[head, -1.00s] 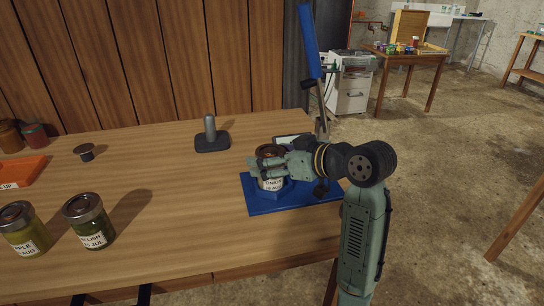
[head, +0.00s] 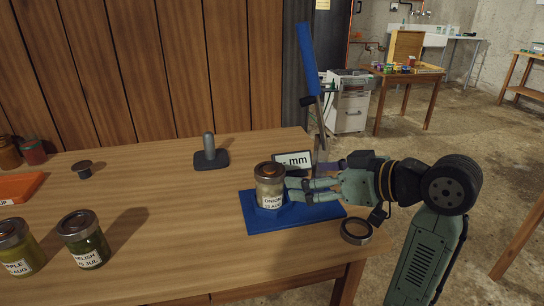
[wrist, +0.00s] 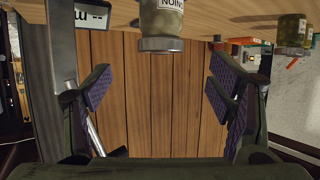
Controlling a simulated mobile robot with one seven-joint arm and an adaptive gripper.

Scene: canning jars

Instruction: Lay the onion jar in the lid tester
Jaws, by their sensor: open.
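The tester has a tall lever with a blue grip (head: 308,55) and a display (head: 293,161) reading "mm". My gripper (head: 290,190) is open just right of the jar. In the wrist view, which is upside down, the jar (wrist: 162,22) is at the top edge, outside and beyond the spread finger pads, its label partly cut off.
A relish jar (head: 83,238) and an apple jar (head: 17,247) stand at the left front. An orange tray (head: 18,187) and a small dark knob (head: 82,167) are behind them. A dark ring (head: 356,232) is near the right table corner.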

